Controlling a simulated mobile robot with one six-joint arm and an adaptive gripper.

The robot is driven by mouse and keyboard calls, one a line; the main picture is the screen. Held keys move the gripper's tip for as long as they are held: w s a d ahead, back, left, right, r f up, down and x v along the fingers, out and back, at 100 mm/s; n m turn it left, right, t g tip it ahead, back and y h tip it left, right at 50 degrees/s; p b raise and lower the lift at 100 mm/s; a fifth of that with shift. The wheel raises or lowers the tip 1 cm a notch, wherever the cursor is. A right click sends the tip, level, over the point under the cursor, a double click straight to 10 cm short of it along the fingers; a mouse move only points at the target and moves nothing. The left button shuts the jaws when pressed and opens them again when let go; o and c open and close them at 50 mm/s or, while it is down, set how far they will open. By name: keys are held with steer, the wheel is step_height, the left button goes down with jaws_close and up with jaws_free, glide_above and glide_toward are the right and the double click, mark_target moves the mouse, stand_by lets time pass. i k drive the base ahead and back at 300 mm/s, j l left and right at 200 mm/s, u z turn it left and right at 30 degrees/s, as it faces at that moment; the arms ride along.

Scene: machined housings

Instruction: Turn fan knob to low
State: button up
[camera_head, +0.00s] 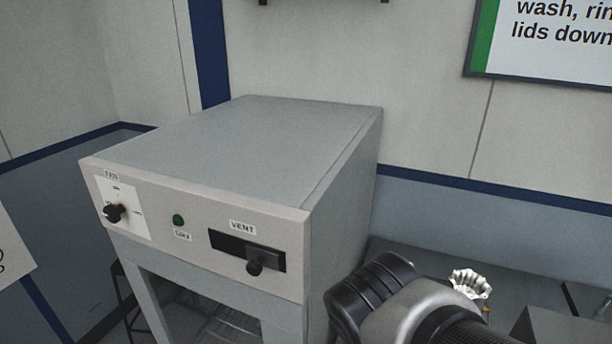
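The fan knob (115,213) is a black knob on a white plate (130,228) at the left end of the grey cabinet's front panel. A small FAN label (111,175) sits above it. The plate has small marks around the knob, too small to read. Which mark the knob points at I cannot tell for sure. My arm shows at the bottom right, right of the cabinet and well apart from the knob. Its fingertips are not in view.
The grey cabinet (245,150) also bears a green button (178,221) and a black VENT slider (255,262). A pale fluted object (471,283) stands on the dark counter behind my arm. A sign (548,40) hangs on the back wall. Space before the panel looks clear.

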mark_target(112, 213)
steer(key=u, duration=1.25)
